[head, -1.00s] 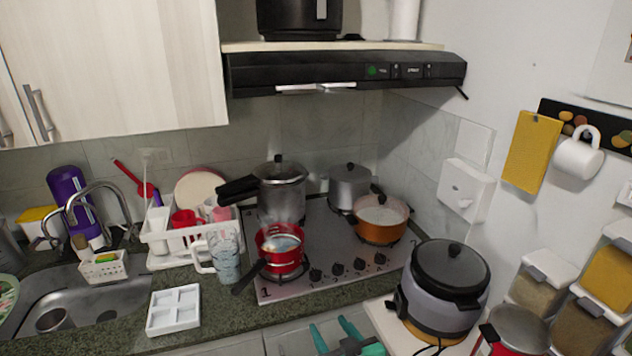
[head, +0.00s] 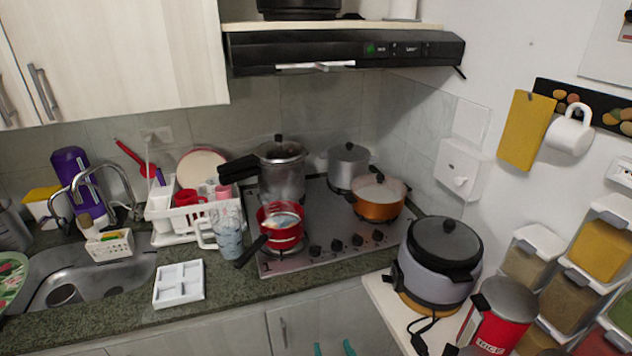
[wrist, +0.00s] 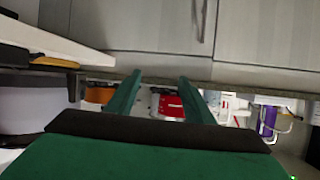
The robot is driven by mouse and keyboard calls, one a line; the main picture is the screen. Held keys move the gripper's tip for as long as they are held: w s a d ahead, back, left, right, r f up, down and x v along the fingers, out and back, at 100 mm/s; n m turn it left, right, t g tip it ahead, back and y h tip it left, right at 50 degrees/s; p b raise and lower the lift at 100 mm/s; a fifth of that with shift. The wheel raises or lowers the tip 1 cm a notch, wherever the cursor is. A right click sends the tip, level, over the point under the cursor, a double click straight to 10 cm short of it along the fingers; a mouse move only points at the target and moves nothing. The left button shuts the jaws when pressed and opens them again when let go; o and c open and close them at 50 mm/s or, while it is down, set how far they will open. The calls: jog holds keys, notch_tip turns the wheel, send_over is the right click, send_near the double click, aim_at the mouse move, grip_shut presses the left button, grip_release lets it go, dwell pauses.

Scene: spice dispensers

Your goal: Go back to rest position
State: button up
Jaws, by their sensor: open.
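My gripper (head: 334,349) shows only as two teal fingertips at the bottom edge of the head view, in front of the lower cabinets. In the wrist view my gripper (wrist: 157,82) has its two green fingers spread apart with nothing between them. It is open and empty. The wrist picture looks upside down, with cabinet doors (wrist: 150,25) at the top and the counter edge across the middle. The rest of my arm is out of the head view.
The stove (head: 340,222) holds a red pot (head: 280,237), an orange pot (head: 378,207) and other pots. A rice cooker (head: 438,283) stands on a white side shelf (head: 385,290) at right. Spice dispensers (head: 570,300) hang on the right wall. A white tray (head: 179,284) lies on the counter.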

jog(key=s+f+m+h, duration=0.1)
jog(key=s+f, duration=0.3)
jog(key=s, duration=0.4)
jog(key=s+f+m+h, duration=0.1)
jog(key=s+f, duration=0.2)
jog(key=s, duration=0.5)
jog(key=s+a+r+t, duration=0.1)
jog(key=s+a+r, duration=0.1)
jog(key=s, duration=0.6)
jog(key=s+a+r+t, duration=0.1)
jog(key=s+a+r, duration=0.1)
jog(key=s, duration=0.6)
jog(key=shift+s+r+n, duration=0.2)
jog(key=shift+s+n, duration=0.1)
jog(key=shift+s, duration=0.05)
jog(key=shift+a, duration=0.1)
